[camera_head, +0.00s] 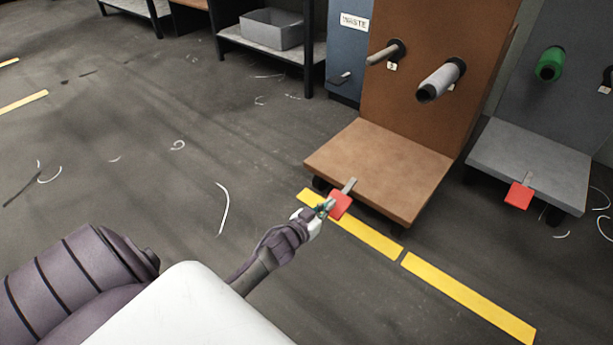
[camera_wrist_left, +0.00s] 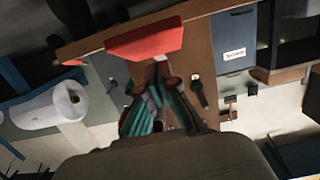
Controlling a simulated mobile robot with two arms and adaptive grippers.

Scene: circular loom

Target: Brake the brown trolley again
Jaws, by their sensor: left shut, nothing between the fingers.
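The brown trolley (camera_head: 405,75) stands right of centre in the head view, with a flat base (camera_head: 385,165) and a tall back panel. Its red brake pedal (camera_head: 341,206) sticks out at the base's front edge on a grey lever (camera_head: 349,186). My left gripper (camera_head: 322,209) is shut and empty, right beside the pedal at its left. In the left wrist view the red pedal (camera_wrist_left: 145,42) lies just past my closed fingers (camera_wrist_left: 158,84). I cannot tell if they touch it. My right gripper is out of view.
A grey trolley (camera_head: 530,155) with its own red pedal (camera_head: 519,195) and a green spool (camera_head: 550,64) stands to the right. A blue waste bin (camera_head: 348,45) is behind. Yellow floor tape (camera_head: 470,300) runs in front. Open floor with thread scraps lies left.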

